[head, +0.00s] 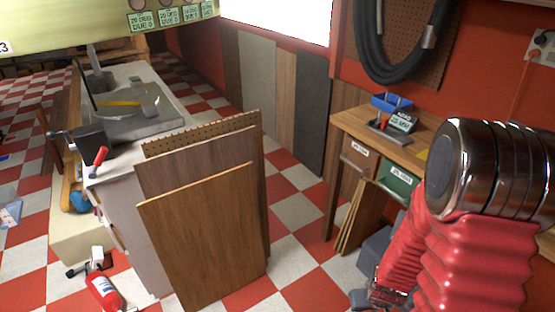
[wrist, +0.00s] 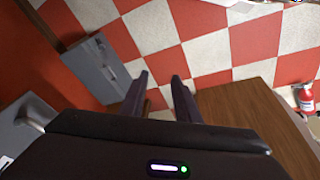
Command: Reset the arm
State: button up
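My arm, with red bellows and a chrome joint, fills the right side of the head view. My gripper (wrist: 160,92) shows in the wrist view as two dark fingers with a clear gap between them. It is open, and nothing is held between the fingers. Below the fingers are the red and white checkered floor (wrist: 200,45) and the edge of a brown wooden panel (wrist: 245,110). In the head view the fingers cannot be made out clearly at the lower right.
Wooden panels (head: 205,235) lean at a grey workbench (head: 135,115). A wooden desk (head: 360,128) stands against the red wall. A fire extinguisher (head: 104,291) is on the floor at lower left. A grey case (wrist: 97,68) is left of my gripper. Checkered floor lies open between panels and desk.

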jog(key=s+a+r+t, duration=0.1)
jog(key=s+a+r, duration=0.2)
jog(key=r, duration=0.9)
jog(key=s+a+r+t, duration=0.1)
jog(key=s+a+r, duration=0.2)
jog(key=r, duration=0.9)
jog(key=s+a+r+y, duration=0.1)
jog(key=s+a+r, duration=0.2)
jog(key=r, duration=0.9)
jog(key=shift+a+t, duration=0.4)
jog(key=shift+a, duration=0.25)
